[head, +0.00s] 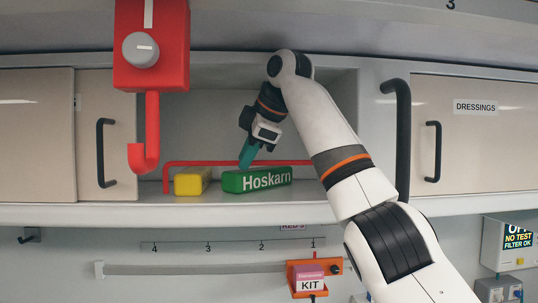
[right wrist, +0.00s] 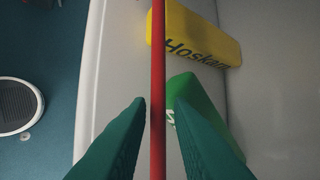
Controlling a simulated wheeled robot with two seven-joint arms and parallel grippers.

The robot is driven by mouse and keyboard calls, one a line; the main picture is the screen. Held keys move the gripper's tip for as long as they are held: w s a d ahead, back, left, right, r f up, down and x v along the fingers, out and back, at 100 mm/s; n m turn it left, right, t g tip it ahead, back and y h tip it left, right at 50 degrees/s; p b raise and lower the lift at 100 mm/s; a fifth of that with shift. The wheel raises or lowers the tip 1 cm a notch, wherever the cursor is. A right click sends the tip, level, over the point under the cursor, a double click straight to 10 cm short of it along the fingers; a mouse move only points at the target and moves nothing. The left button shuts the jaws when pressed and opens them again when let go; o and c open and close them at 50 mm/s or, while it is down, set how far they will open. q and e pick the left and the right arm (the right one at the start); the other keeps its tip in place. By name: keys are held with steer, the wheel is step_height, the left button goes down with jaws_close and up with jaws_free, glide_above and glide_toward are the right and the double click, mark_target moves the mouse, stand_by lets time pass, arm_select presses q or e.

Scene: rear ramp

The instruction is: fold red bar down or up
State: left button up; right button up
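The red bar (head: 215,162) runs level across the open shelf bay, a little above the shelf floor, with its left end bent down to the shelf. In the right wrist view the bar (right wrist: 157,60) runs top to bottom through the gap between my fingers. My right gripper (head: 246,161) points down at the bar's middle. Its teal fingers (right wrist: 161,106) are apart, with a gap visible on each side of the bar. Whether the tips reach past the bar is unclear. My arm hides the bar's right end. My left gripper is not in view.
A yellow box (head: 192,181) and a green box (head: 257,179) marked Hoskarn stand on the shelf near the bar. A red hook (head: 151,130) under a knobbed red block (head: 166,75) hangs at left. An orange holder with a kit (head: 310,278) is below the shelf.

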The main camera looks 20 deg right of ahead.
steer(key=s+d+r+b, duration=0.1)
steer(key=s+d+b, duration=0.3)
steer(key=s+b, duration=0.6)
steer(key=shift+s+d+r+b, duration=0.2)
steer(key=shift+s+d+b, duration=0.15)
steer(key=shift+s, duration=0.8)
